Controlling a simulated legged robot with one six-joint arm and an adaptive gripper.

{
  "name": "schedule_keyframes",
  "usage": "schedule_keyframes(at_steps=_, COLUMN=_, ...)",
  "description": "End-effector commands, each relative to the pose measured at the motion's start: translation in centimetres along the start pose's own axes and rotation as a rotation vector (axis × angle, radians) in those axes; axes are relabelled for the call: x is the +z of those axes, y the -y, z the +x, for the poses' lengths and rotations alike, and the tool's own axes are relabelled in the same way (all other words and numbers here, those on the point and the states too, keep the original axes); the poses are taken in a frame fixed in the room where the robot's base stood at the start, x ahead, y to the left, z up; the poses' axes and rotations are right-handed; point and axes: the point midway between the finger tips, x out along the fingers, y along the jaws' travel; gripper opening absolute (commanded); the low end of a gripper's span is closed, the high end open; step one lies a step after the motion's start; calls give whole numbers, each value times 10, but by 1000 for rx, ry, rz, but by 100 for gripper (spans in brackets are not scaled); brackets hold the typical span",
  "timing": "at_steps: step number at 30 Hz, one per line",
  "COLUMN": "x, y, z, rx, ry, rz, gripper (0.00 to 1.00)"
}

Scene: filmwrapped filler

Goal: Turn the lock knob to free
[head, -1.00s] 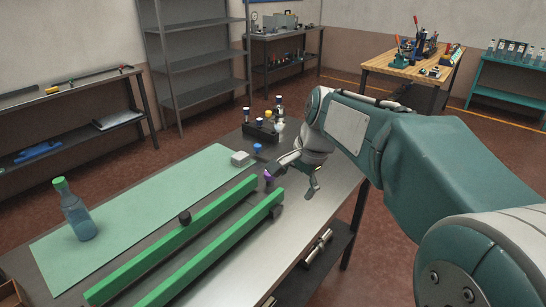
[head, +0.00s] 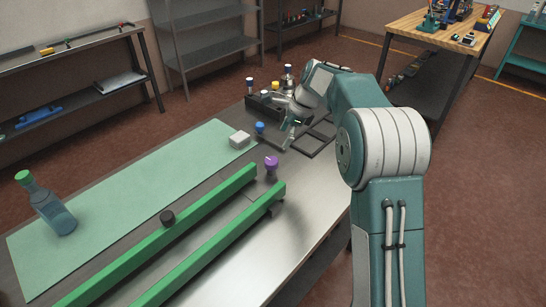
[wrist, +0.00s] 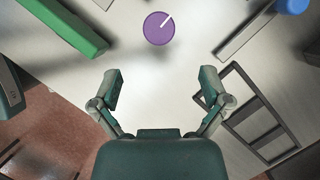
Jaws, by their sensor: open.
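A purple knob (head: 271,163) stands on the metal tabletop, just beyond the far ends of the green rails in the head view. In the wrist view the purple knob (wrist: 159,29) shows from above, with a white line pointing up and right. My gripper (wrist: 162,87) is open and empty. The knob lies ahead of its fingertips, apart from them and near the middle. In the head view my gripper (head: 293,130) is small and partly hidden by my arm, beyond the knob. No label shows which knob is the lock.
Two green rails (head: 165,238) run along the table. A black frame (head: 316,142) lies right of the knob. A bottle (head: 52,212) stands on the green mat.

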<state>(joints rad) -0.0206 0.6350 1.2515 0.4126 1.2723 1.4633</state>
Motion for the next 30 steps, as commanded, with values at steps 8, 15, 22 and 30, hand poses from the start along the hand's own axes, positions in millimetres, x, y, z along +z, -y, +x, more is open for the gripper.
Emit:
schedule_keyframes(at_steps=8, x=0, y=-1, z=52, rx=5, ry=0, rz=0, gripper=96)
schedule_keyframes(at_steps=15, x=0, y=0, z=87, rx=2, ry=-1, rz=-3, gripper=96)
schedule_keyframes(at_steps=22, x=0, y=0, z=96, rx=1, ry=0, rz=-2, gripper=96)
schedule_keyframes(at_steps=30, x=0, y=0, z=96, rx=1, ry=-1, rz=-2, gripper=52)
